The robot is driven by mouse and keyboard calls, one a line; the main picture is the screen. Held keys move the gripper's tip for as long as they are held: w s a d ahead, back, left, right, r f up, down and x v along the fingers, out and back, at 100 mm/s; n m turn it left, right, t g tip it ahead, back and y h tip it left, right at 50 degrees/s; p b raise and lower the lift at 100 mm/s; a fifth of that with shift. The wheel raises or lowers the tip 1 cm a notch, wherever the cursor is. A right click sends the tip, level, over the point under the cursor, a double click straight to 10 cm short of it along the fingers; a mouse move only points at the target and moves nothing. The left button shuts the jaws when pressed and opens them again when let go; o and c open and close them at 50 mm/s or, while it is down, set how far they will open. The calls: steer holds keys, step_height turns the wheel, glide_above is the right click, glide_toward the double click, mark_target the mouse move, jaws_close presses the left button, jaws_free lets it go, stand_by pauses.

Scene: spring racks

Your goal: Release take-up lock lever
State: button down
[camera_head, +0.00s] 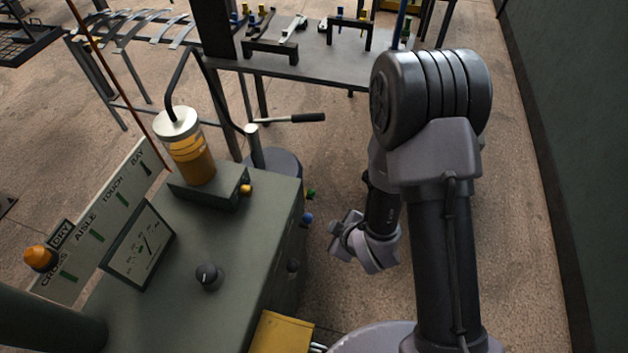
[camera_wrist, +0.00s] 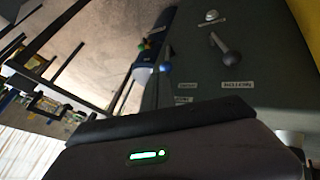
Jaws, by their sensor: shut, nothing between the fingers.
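In the wrist view, a short lever with a dark rounded knob (camera_wrist: 229,56) sticks out from the dark green cabinet face. Small white labels sit below it, too blurred to read surely, so I cannot tell whether this is the take-up lock lever. In the head view, a dark knob (camera_head: 293,265) shows on the cabinet's right side. A longer lever with a black grip (camera_head: 308,118) stands behind the cabinet. My gripper (camera_head: 345,245) is shut and empty, to the right of the cabinet and apart from it. Its fingertips are hard to make out.
The green cabinet (camera_head: 185,260) carries an amber-filled jar (camera_head: 190,155), a gauge panel (camera_head: 138,245) and a dial knob (camera_head: 209,276). A yellow box (camera_head: 280,333) sits at its near right. A rack table (camera_head: 310,65) stands behind. A dark wall (camera_head: 570,150) bounds the right; floor between is clear.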

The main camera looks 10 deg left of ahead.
mark_target(304, 222)
steer(key=s+a+f+n+y, duration=0.1)
steer(key=s+a+f+n, duration=0.1)
steer(key=s+a+f, duration=0.1)
steer(key=shift+s+f+n+g+y, duration=0.3)
steer(key=shift+s+f+n, duration=0.1)
steer(key=shift+s+f, duration=0.3)
steer(key=shift+w, duration=0.15)
steer(key=w+a+f+b, duration=0.3)
steer(key=w+a+f, duration=0.1)
steer(key=w+f, duration=0.3)
steer(key=shift+w+a, duration=0.2)
steer(key=shift+w, duration=0.6)
steer(key=shift+r, duration=0.15)
